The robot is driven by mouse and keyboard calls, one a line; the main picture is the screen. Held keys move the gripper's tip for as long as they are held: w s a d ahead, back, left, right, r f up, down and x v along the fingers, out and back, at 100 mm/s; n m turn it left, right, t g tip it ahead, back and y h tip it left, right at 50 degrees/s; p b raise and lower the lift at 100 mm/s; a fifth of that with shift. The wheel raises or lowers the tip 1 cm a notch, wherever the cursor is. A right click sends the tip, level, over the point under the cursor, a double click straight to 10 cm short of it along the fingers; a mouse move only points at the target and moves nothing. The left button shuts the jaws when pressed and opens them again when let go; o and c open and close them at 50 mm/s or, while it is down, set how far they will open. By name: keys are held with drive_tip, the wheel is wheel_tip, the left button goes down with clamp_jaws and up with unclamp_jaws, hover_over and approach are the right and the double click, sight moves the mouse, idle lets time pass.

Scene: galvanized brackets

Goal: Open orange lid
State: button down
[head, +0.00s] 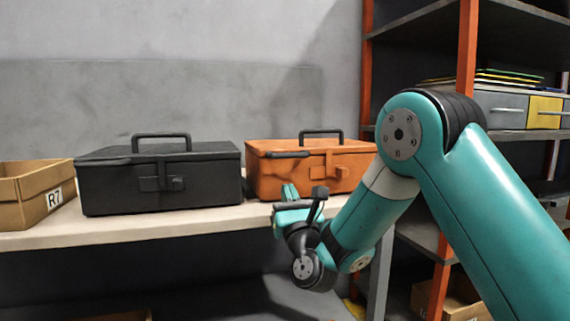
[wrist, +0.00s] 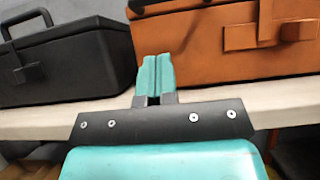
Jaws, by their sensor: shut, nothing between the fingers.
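The orange toolbox (head: 270,178) stands on the table with its orange lid (head: 330,147) down. A dark handle (head: 322,133) rises from the lid, and a latch (head: 331,174) is on the front. The box also shows in the wrist view (wrist: 205,62), at the upper right, with its orange latch (wrist: 252,36). My gripper (head: 290,190) is in front of the box near its lower left front. In the wrist view my gripper (wrist: 154,72) has its teal fingers together and empty, pointing at the gap between the boxes. My arm hides the box's right end in the head view.
A black toolbox (head: 150,185) with a handle stands close to the left, and it also shows in the wrist view (wrist: 75,65). A cardboard box (head: 35,190) marked R7 is at the far left. The table's front edge (head: 150,228) is clear. Shelving (head: 466,60) stands at the right.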

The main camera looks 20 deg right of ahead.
drive_tip(key=r+p, duration=0.1)
drive_tip(key=w+r+p, duration=0.1)
drive_tip(key=w+r, duration=0.1)
drive_tip(key=r, duration=0.1)
drive_tip(key=shift+w+r+p, duration=0.1)
drive_tip(key=shift+p, duration=0.3)
drive_tip(key=shift+w+r+p, duration=0.15)
drive_tip(key=shift+r+p, duration=0.15)
drive_tip(key=shift+r, duration=0.15)
